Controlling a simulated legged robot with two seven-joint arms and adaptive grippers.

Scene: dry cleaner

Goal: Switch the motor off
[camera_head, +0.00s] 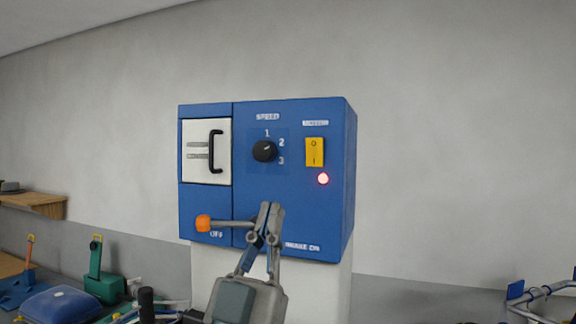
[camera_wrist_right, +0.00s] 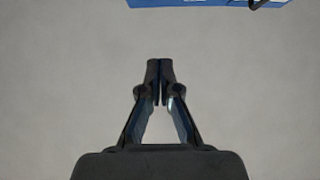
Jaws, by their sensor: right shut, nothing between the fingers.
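A blue control box (camera_head: 290,210) stands in the middle of the head view. Low on its front is a grey lever with an orange ball end (camera_head: 203,223), which points left above the word OFF. My right gripper (camera_head: 269,208) is shut and empty, in front of the box's lower part, and covers the lever's right end. I cannot tell whether it touches the lever. In the right wrist view its fingertips (camera_wrist_right: 160,64) meet below the box's edge (camera_wrist_right: 185,3). My left gripper is out of view.
A white panel with a black handle (camera_head: 215,152) is on the box's left side. A blue wire rack (camera_head: 540,292) is at lower right. Grey wall surrounds the box.

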